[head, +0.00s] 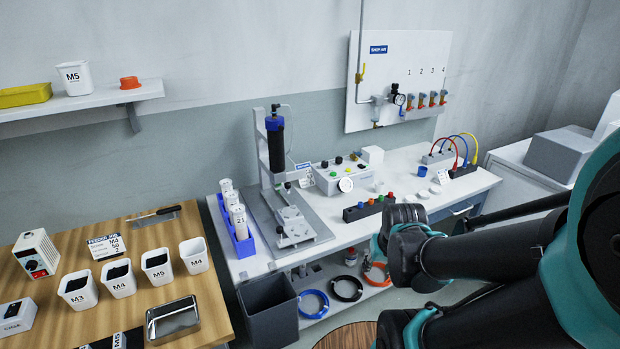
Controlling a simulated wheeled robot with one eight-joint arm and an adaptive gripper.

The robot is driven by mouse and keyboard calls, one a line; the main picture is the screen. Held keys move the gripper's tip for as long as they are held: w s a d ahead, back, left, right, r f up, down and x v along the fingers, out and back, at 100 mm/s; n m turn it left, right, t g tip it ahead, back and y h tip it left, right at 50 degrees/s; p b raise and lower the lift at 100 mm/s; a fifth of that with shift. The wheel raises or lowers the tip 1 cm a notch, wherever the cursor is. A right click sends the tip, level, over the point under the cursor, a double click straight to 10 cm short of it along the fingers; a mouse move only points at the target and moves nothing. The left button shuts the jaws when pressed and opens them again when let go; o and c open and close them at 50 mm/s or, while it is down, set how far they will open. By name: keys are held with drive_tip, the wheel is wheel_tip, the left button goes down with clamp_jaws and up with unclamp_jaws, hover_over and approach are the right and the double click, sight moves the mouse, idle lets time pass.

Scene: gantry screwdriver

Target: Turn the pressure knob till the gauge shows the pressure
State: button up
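A wall panel (425,50) carries a small round gauge (399,99) with a black knob-like part (395,88) just above it. A second white round dial (345,185) sits on the front of a grey control box (330,178) on the white bench, which has several coloured buttons on top. Both dials are too small here to read a needle or number. My arm comes in from the right, in front of the bench's right side.
A yellow-handled valve (361,73) and several orange-handled valves numbered 1 to 4 are on the panel. The white bench (385,165) bears a screwdriver stand (276,150), a blue bottle rack (240,240) and coloured cables. A wooden table (150,240) with bins stands left. A dark bin (270,310) stands in front.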

drive_tip(key=shift+o, duration=0.6)
drive_tip(key=shift+o, duration=1.2)
drive_tip(key=shift+w, duration=0.2)
drive_tip(key=o, duration=1)
drive_tip(key=w+r+n+y, duration=0.1)
drive_tip(key=w, duration=0.4)
drive_tip(key=w+r+n+t+y, duration=0.1)
drive_tip(key=w+r, duration=0.1)
drive_tip(key=w, duration=0.3)
drive_tip(key=w+a+r+t+y, duration=0.1)
drive_tip(key=w+r, duration=0.1)
drive_tip(key=w, duration=0.3)
drive_tip(key=shift+w+n, duration=0.35)
drive_tip(key=shift+n, duration=0.05)
drive_tip(key=shift+o, duration=0.2)
drive_tip(key=w+d+r+n+t+y, duration=0.1)
drive_tip(key=w+d+r+t, duration=0.15)
drive_tip(key=w, duration=0.55)
drive_tip(key=w+d+r+n+t+y, duration=0.1)
drive_tip(key=w+d, duration=0.2)
drive_tip(key=w, duration=0.5)
drive_tip(key=x, duration=1)
drive_tip(key=shift+a, duration=0.1)
